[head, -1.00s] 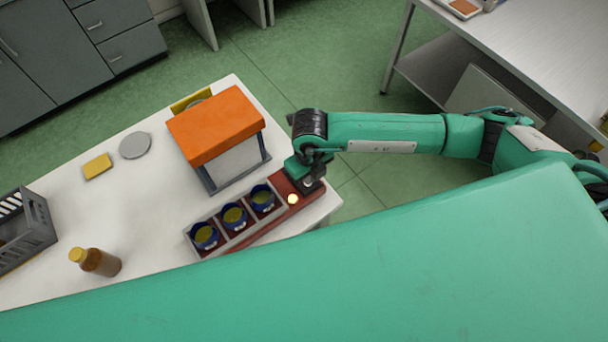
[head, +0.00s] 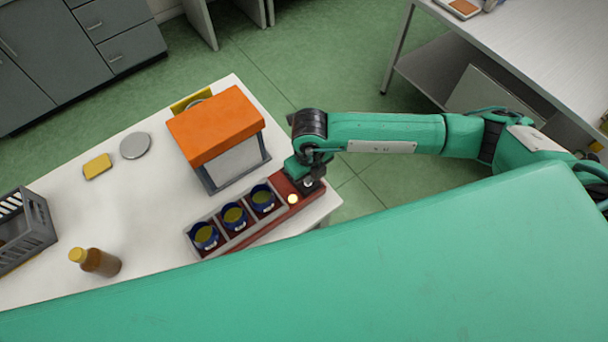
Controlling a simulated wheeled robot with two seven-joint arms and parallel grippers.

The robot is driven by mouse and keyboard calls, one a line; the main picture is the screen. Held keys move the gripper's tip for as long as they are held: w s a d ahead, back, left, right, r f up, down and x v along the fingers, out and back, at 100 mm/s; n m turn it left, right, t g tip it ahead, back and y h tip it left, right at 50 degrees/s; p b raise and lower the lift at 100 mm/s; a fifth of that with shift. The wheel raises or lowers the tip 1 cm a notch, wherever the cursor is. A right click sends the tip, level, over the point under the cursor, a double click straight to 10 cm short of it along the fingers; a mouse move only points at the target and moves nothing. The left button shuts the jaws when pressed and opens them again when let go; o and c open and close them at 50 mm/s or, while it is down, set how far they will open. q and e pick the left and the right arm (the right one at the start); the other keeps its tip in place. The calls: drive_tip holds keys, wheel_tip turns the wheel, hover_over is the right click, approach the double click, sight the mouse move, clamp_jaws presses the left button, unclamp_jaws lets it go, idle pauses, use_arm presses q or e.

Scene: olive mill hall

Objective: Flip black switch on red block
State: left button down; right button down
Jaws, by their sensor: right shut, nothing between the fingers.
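The red block (head: 279,215) lies along the right end of the white table, with a glowing pale yellow light (head: 292,199) on it. My right gripper (head: 309,187) is over the block's far right end, just beyond the light. It points down and is shut with nothing in it. The black switch cannot be made out; my gripper covers that end of the block. Whether the fingertips touch the switch cannot be told. My left gripper is not in view.
A grey tray (head: 226,240) with three blue cups stands against the block. An orange-topped stand (head: 216,124) is close behind it. A bottle (head: 96,262), grey crate (head: 26,232), yellow sponge-like block (head: 97,167) and grey disc (head: 135,145) are farther left. The table's middle is clear.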

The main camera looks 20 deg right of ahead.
drive_tip(key=shift+f+b, duration=0.95)
drive_tip(key=shift+f, duration=0.05)
idle(0.6)
drive_tip(key=shift+r+p, duration=1.75)
drive_tip(key=shift+r, duration=1.8)
